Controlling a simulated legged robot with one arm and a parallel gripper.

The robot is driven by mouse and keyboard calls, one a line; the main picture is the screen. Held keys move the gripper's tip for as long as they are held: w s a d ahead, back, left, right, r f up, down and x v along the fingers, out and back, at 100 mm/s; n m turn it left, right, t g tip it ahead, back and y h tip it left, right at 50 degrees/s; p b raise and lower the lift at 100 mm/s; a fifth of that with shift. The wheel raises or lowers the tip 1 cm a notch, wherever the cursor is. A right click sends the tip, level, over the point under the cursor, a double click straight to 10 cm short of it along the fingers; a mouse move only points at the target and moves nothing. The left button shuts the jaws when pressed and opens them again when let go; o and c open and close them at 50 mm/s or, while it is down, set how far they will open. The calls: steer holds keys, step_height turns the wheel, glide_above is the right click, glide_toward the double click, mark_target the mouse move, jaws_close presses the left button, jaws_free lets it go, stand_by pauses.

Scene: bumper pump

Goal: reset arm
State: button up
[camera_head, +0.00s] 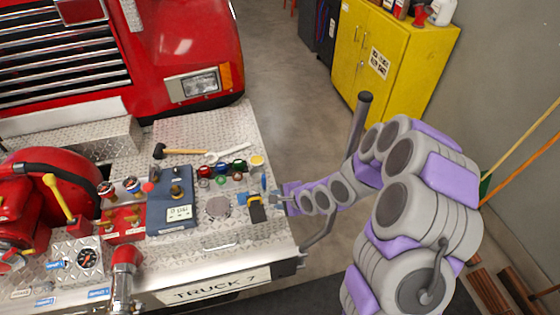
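My arm reaches in from the right, grey with purple panels. It stretches left to the right edge of the truck's bumper (225,232). My gripper (276,199) is small in the picture, at the right side of the bumper deck. It is close to a yellow and black item (256,208) and a small blue part (263,184). I cannot tell whether it touches either one, or whether its fingers are open or shut.
A blue-grey panel box (172,212), a hammer (182,152), a wrench (228,153) and several coloured valves (221,168) crowd the deck. A yellow cabinet (388,60) stands behind. Open floor (287,75) lies between truck and cabinet.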

steer(key=s+d+r+n+g+h+b, duration=0.25)
steer(key=s+d+n+h+b, duration=0.45)
steer(key=s+d+b, duration=0.5)
steer(key=s+d+n+g+b, duration=0.3)
steer(key=s+b, duration=0.6)
steer(key=s, duration=1.4)
steer(key=n+g, duration=0.2)
steer(key=n, duration=0.1)
steer(key=shift+s+d+r, duration=0.15)
steer(key=shift+s+r, duration=0.1)
